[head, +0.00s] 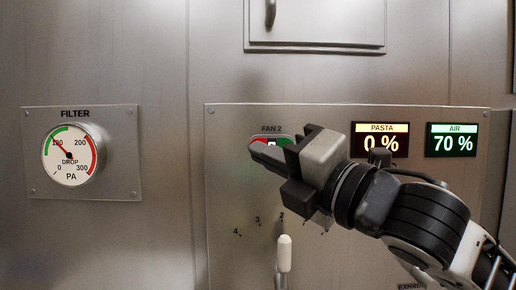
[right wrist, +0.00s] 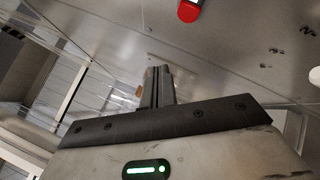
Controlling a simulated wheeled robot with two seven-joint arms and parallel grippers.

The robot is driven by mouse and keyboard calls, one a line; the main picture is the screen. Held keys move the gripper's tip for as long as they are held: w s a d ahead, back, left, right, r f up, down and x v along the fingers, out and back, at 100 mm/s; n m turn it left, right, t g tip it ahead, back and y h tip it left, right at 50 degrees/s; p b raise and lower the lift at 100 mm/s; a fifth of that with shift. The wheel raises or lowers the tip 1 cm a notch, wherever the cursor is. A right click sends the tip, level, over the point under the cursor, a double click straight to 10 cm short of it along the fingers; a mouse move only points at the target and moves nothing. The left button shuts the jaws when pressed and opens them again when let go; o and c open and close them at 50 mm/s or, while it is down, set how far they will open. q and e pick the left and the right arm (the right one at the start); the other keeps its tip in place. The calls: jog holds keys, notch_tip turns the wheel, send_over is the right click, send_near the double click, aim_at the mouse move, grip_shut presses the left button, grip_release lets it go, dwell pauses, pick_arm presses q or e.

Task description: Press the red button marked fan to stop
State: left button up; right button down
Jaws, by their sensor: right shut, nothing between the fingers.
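The red button (head: 259,140) is the left part of a red-and-green switch under the label "FAN 2" on the steel control panel. The green part (head: 287,139) is to its right. My right gripper (head: 256,150) is shut and empty, its fingertips overlapping the lower part of the switch in the head view and hiding some of it. In the right wrist view the red button (right wrist: 187,13) shows at the top edge, apart in the picture from the shut fingers (right wrist: 159,70). I cannot tell how large the gap is. My left gripper is not in view.
A white-tipped lever (head: 284,254) stands below the switch by a numbered scale. Two displays, pasta at 0 % (head: 379,140) and air at 70 % (head: 452,140), sit to the right. A filter gauge (head: 71,155) is at left. A hatch (head: 315,22) is above.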

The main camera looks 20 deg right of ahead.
pick_arm(q)
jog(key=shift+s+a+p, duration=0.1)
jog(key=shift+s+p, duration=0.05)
jog(key=shift+p, duration=0.3)
pick_arm(e)
jog(key=w+d, duration=0.1)
jog(key=w, duration=0.5)
jog(key=shift+d, duration=0.35)
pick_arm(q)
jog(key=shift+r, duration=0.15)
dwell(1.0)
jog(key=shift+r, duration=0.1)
pick_arm(e)
jog(key=shift+w, duration=0.1)
pick_arm(q)
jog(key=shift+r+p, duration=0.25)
jog(key=shift+p, duration=0.15)
pick_arm(e)
jog(key=shift+w+d, duration=0.15)
jog(key=shift+w, duration=0.2)
